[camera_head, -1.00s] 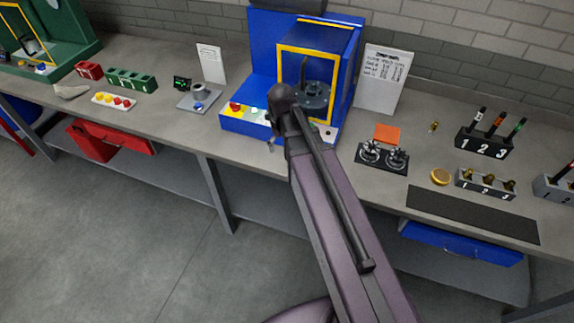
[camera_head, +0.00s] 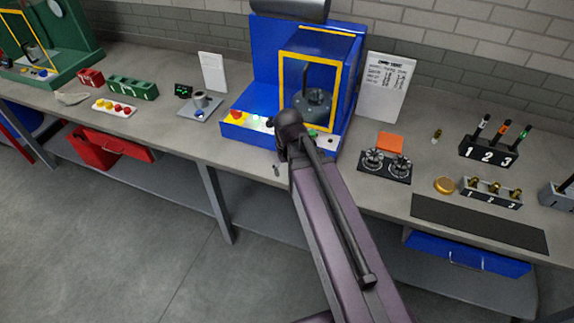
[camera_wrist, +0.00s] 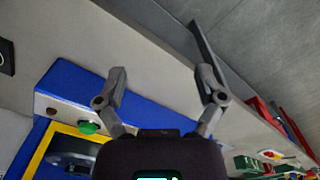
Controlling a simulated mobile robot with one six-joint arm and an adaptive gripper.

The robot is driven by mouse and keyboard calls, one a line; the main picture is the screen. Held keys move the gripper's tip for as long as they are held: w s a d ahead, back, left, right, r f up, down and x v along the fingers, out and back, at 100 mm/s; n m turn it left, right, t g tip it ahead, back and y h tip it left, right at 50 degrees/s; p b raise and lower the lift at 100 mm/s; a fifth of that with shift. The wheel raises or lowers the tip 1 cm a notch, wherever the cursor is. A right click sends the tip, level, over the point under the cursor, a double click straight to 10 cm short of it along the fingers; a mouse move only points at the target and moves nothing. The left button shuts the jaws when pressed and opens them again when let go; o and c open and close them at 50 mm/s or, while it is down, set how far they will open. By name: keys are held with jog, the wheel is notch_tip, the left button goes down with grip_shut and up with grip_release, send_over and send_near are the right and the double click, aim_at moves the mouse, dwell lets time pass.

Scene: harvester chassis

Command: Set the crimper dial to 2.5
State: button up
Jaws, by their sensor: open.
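The blue machine (camera_head: 258,62) with a yellow-framed window stands against the wall in the head view, a dark round tool (camera_head: 314,104) inside. Its sloped front panel (camera_head: 234,130) carries a red and a yellow control, a glowing green one and a small dark knob (camera_head: 269,122). I cannot make out a dial scale or the 2.5 mark. In the wrist view, the panel's blue edge (camera_wrist: 75,82) and a green button (camera_wrist: 88,127) show beyond my gripper (camera_wrist: 161,78). Its fingers are spread and empty, above the bench front edge. My arm hides part of the panel in the head view.
A printed sheet (camera_head: 384,85) stands right of the machine. A black board (camera_head: 385,177) with two round pieces, a gold disc (camera_head: 445,185) and numbered holders (camera_head: 486,152) lie further right. A small grey device (camera_head: 201,106) stands left.

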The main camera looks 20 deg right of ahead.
jog(key=shift+w+r, duration=0.2)
jog(key=shift+w, duration=0.05)
jog(key=shift+c, duration=1)
notch_tip(320, 180, up, 12)
jog(key=m+p, duration=0.8)
jog(key=p, duration=0.4)
send_over(269, 119)
jog(key=shift+w+d, duration=0.1)
jog(key=shift+f, duration=0.1)
notch_tip(269, 119, down, 14)
jog(key=b, duration=1.3)
jog(key=shift+r, duration=0.2)
grip_shut()
